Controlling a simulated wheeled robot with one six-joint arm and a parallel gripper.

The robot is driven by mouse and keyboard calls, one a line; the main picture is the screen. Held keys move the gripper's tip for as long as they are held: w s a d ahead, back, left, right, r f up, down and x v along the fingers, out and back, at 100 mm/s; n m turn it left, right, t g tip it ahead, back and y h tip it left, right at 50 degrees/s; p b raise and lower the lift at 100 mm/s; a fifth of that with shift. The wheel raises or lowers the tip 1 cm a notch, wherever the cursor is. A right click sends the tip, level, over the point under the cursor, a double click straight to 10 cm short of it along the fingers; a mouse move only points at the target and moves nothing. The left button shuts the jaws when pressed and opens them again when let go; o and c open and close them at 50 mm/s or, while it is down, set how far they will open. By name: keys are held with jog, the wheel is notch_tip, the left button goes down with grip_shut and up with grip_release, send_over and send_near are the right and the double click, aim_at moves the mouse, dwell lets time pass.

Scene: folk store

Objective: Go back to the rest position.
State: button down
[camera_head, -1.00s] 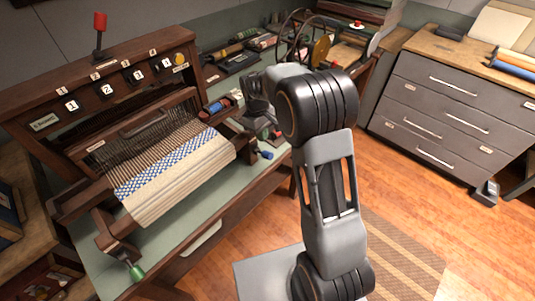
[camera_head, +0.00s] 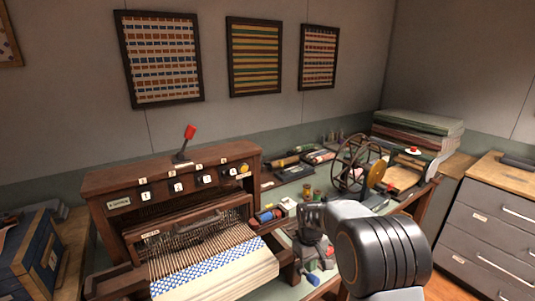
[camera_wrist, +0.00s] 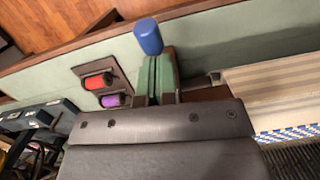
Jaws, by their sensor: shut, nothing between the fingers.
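My gripper (camera_wrist: 160,76) shows in the wrist view as a dark grey body along the bottom with two short fingers close together, holding nothing. In the head view my grey wrist and gripper (camera_head: 312,250) are over the green-topped table, just right of the loom, and partly hidden behind my forearm. A blue handle (camera_wrist: 148,37) stands beyond the fingertips in the wrist view. It also shows below the gripper in the head view (camera_head: 313,279). I cannot tell how far apart they are.
The wooden loom (camera_head: 165,185) with blue-and-white cloth stands left of my gripper. A spoked wheel (camera_head: 352,165) and spools are behind it. Red (camera_wrist: 94,82) and purple (camera_wrist: 113,101) spools lie near the fingers. A drawer cabinet (camera_head: 490,225) stands right.

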jog(key=s+d+r+m+t, duration=0.1)
jog(key=s+r+m+t, duration=0.1)
jog(key=s+r, duration=0.4)
jog(key=s+d+r+m+t, duration=0.1)
jog(key=s+r+m+t, duration=0.2)
jog(key=s+r, duration=0.4)
jog(key=s+t, duration=0.1)
jog(key=s, duration=0.6)
jog(key=shift+r+y, duration=0.15)
jog(key=shift+y, duration=0.15)
jog(key=shift+w+a, duration=0.1)
